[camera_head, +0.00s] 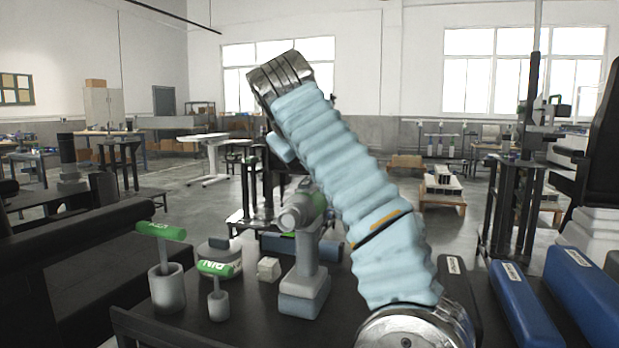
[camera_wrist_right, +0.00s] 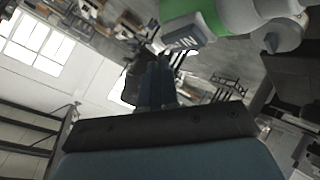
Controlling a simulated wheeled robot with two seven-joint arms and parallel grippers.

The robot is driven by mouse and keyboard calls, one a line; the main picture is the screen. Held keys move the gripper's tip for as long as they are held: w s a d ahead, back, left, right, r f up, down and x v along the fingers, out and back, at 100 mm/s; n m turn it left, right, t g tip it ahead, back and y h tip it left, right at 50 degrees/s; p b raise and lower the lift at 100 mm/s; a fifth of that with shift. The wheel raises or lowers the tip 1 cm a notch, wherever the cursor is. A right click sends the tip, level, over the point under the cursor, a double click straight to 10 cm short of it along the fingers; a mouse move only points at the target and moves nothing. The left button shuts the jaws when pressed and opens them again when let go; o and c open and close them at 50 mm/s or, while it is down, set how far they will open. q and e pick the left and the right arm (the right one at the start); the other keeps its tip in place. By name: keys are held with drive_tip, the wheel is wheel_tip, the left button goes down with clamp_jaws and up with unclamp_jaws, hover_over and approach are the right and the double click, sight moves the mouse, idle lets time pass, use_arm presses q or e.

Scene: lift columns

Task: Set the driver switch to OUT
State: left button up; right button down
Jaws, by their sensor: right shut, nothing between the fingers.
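The driver (camera_head: 304,255), grey with a green band, stands upright on its wide base on the dark table, its round nose pointing left. Its upper part is partly behind my right arm. The head view mostly hides this gripper behind my sleeved arm. My left gripper is not in view.
Two green-topped T-handles stand in grey holders (camera_head: 167,287) and (camera_head: 218,306) left of the driver. A small pale block (camera_head: 268,269) and a round grey container (camera_head: 220,256) are close by. Blue boxes (camera_head: 522,305) lie on the right.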

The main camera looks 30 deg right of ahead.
idle(0.8)
drive_tip(key=shift+f, duration=0.4)
drive_tip(key=shift+w+d+f+b, duration=0.1)
drive_tip(key=shift+f+b, duration=0.3)
drive_tip(key=shift+b, duration=0.1)
drive_tip(key=shift+r, duration=0.1)
idle(0.5)
drive_tip(key=shift+r+p, duration=0.8)
drive_tip(key=shift+p, duration=0.1)
drive_tip(key=shift+f, duration=0.1)
